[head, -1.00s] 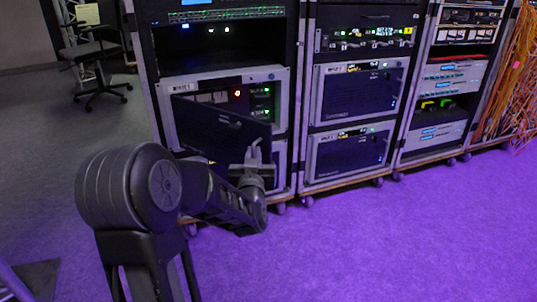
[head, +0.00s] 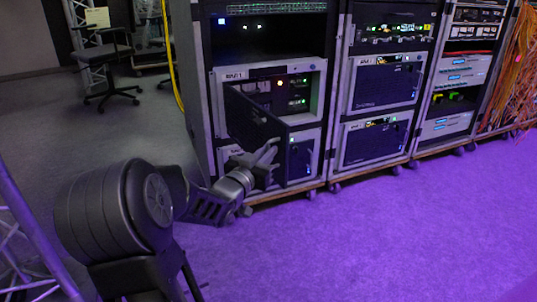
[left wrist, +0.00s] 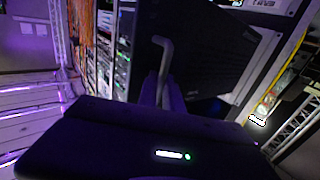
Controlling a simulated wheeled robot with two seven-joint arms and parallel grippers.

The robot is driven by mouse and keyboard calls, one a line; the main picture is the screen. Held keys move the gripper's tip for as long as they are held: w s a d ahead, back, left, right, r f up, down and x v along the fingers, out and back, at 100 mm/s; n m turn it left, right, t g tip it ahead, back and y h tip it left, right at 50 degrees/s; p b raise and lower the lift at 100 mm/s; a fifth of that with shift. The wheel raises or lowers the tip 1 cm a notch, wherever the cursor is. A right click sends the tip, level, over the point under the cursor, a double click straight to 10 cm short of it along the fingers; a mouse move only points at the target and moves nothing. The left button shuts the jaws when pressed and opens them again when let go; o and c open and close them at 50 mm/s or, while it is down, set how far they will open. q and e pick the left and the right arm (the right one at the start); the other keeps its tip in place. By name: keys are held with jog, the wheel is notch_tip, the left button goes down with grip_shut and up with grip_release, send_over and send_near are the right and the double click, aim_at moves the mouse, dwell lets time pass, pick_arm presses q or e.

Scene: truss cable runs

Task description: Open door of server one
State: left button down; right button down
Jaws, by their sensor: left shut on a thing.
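Server one (head: 319,88) is the upper grey-framed unit in the left rack. Its dark door (head: 255,118) stands partly open, swung out from the left side. Lights and modules show behind it. My left gripper (head: 266,158) is at the door's free edge, shut on the door's handle. In the left wrist view the bent grey handle (left wrist: 163,52) runs into the left gripper (left wrist: 165,92), with the dark door panel (left wrist: 205,50) beside it. The fingertips are dark and partly hidden there. My right gripper is not in view.
A second, similar unit (head: 308,160) sits below server one, partly behind the door and arm. More racks (head: 385,85) stand to the right, with orange cables (head: 510,75) beyond. A chair (head: 108,75) is at the back left. The purple-lit floor in front is clear.

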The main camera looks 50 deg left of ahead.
pick_arm(q)
jog(key=shift+a+r, duration=0.15)
jog(key=shift+a, duration=0.05)
jog(key=c, duration=1.8)
grip_release()
jog(key=shift+s+d, duration=0.1)
jog(key=shift+s, duration=0.05)
jog(key=p+v, duration=0.2)
jog(key=v, duration=0.5)
jog(key=shift+s, duration=0.3)
